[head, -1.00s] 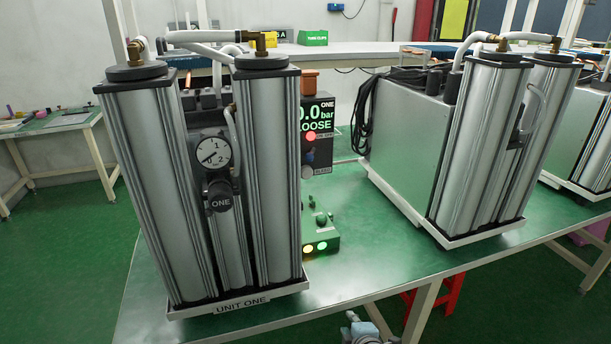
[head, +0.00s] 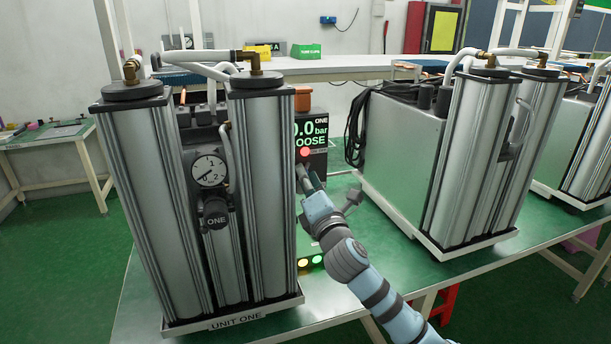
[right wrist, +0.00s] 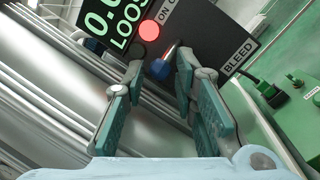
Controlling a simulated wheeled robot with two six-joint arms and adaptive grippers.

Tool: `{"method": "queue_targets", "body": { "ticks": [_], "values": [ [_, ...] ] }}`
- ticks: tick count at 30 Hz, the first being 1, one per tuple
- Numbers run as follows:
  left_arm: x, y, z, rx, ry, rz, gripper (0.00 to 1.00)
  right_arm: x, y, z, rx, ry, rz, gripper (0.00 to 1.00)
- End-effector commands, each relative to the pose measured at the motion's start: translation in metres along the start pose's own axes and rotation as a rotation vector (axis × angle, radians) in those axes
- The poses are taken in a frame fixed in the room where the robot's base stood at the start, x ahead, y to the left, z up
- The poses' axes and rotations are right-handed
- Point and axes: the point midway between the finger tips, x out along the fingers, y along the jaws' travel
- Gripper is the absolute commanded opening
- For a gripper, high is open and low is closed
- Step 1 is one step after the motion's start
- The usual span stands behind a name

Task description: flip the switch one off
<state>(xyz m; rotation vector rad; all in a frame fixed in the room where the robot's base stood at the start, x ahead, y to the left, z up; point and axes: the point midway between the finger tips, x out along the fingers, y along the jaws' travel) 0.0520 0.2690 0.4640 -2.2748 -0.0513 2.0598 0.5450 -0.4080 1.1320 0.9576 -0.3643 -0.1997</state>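Below the lamp, the switch with a blue tip (right wrist: 160,69) shows in the right wrist view, beside a partly visible ON label. My right gripper (head: 308,178) is in front of the panel in the head view. In the right wrist view its fingers (right wrist: 160,75) are apart, one on each side of the blue tip; contact cannot be told. My left gripper is not in view.
Unit one's metal columns (head: 262,190) stand close to the left of my right arm. A second unit (head: 470,150) stands to the right. A green block with lit buttons (head: 316,263) sits below the panel. The green bench top between the units is mostly clear.

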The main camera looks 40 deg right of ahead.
Motion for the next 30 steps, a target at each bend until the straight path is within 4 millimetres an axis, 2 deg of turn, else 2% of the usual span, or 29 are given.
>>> {"method": "queue_targets", "body": {
  "ticks": [3,11,16,30],
  "values": [
    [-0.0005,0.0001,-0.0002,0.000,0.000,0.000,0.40,0.0079,0.0001,0.0000,0.001,0.000,0.000,0.26],
    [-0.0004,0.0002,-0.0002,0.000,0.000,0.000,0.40,0.0091,-0.0002,-0.0004,0.001,0.001,0.000,0.26],
    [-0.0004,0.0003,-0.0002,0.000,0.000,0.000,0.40,0.0088,-0.0002,-0.0003,0.001,0.001,0.000,0.00],
    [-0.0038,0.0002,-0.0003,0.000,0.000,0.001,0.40,0.0079,-0.0024,0.0047,0.011,0.062,0.043,0.00]
  ]
}}
